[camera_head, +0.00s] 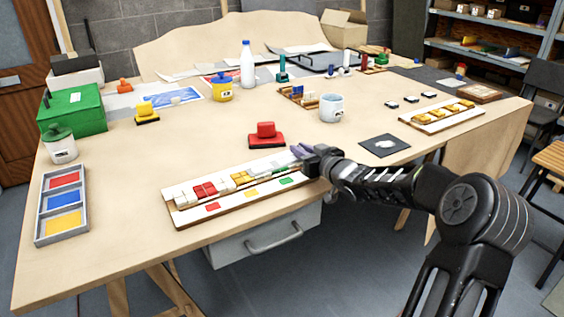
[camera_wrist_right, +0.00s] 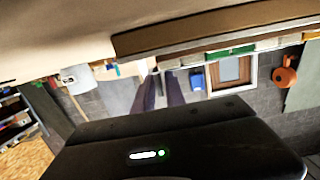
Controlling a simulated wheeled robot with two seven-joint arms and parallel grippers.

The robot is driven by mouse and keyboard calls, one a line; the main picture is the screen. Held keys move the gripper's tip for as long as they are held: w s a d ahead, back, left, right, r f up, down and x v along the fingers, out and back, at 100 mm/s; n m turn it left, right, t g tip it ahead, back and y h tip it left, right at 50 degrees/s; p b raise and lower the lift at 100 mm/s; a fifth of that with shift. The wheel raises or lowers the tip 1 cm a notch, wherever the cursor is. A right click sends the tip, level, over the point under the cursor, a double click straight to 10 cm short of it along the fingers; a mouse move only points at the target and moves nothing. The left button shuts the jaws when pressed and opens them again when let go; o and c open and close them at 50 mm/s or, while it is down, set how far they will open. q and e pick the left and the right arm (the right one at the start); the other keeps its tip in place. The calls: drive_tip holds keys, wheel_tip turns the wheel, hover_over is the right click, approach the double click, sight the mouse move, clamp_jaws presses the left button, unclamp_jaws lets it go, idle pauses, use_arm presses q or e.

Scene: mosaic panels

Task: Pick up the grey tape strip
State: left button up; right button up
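No grey tape strip can be made out for certain in either view. The near mosaic panel (camera_head: 243,202) lies at the table's front edge, with white, red, yellow and green pieces on it. My right gripper (camera_head: 299,152) is at the panel's right end in the head view, and its fingers hide part of that end. In the right wrist view the two dark fingers (camera_wrist_right: 161,92) stand apart with background showing between them, so the gripper is open and empty. The panel's brown edge (camera_wrist_right: 205,31) runs across the top of that view. My left gripper is in neither view.
A red-topped block (camera_head: 266,135) stands just behind the panel. A dark square mat (camera_head: 384,145) and a second panel (camera_head: 443,116) with yellow pieces lie to the right. A grey tray (camera_head: 42,206) of coloured compartments is at the left. A white mug (camera_head: 331,108) stands farther back.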

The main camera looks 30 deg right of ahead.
clamp_jaws()
drive_tip(key=shift+r, duration=0.1)
idle(0.3)
wheel_tip(320, 180, up, 10)
drive_tip(key=p, duration=0.3)
drive_tip(key=shift+p, duration=0.3)
idle(0.5)
wheel_tip(320, 180, up, 10)
drive_tip(key=p, duration=1.1)
idle(1.8)
idle(0.5)
